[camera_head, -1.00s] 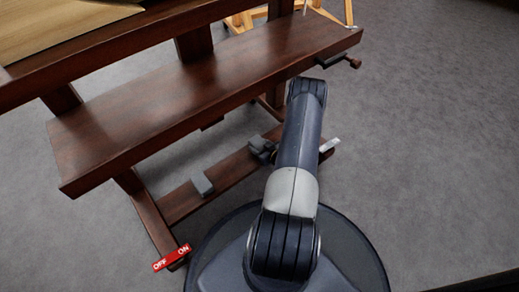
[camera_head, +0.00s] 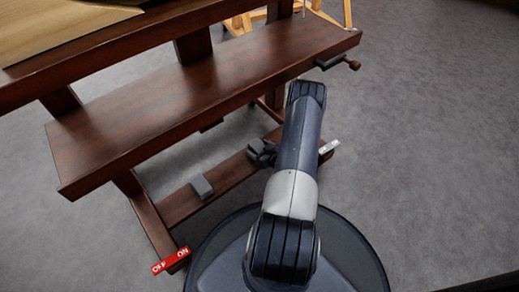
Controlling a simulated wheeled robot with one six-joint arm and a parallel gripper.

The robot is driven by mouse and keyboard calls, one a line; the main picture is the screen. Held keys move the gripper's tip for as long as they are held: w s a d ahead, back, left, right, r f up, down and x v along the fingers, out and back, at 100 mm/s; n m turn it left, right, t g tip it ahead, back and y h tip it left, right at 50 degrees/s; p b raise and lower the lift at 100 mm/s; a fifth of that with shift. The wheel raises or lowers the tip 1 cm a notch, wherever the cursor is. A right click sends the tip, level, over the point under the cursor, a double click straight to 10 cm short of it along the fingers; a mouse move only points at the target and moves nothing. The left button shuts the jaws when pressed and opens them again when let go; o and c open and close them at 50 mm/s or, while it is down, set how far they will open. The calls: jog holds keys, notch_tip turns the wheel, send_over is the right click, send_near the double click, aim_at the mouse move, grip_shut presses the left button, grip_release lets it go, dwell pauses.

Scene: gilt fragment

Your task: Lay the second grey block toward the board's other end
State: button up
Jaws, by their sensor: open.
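One grey block (camera_head: 202,187) lies on the low wooden board (camera_head: 232,170) of the stand, toward its near left end. My gripper (camera_head: 261,154) is small and dark, low over the same board, further along to the right. It is open, with its fingers partly blending into each other. My arm hides part of the board beside it. A second grey block cannot be told apart from the gripper in this view.
A broad wooden shelf (camera_head: 180,105) overhangs the low board. Grey floor (camera_head: 430,150) lies clear to the right.

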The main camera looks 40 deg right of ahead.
aim_at(260, 147)
jog(key=p+v, duration=0.4)
jog(key=v, duration=0.8)
jog(key=shift+w, duration=0.1)
jog(key=b+x, duration=0.4)
jog(key=x, duration=0.8)
jog(key=shift+w+f+b, duration=0.1)
jog(key=shift+f+b, duration=0.15)
jog(key=shift+b, duration=0.15)
notch_tip(260, 147, up, 3)
jog(key=shift+r+p, duration=0.1)
jog(key=shift+p, duration=0.85)
jog(key=shift+s+r, duration=0.2)
jog(key=shift+r, duration=0.3)
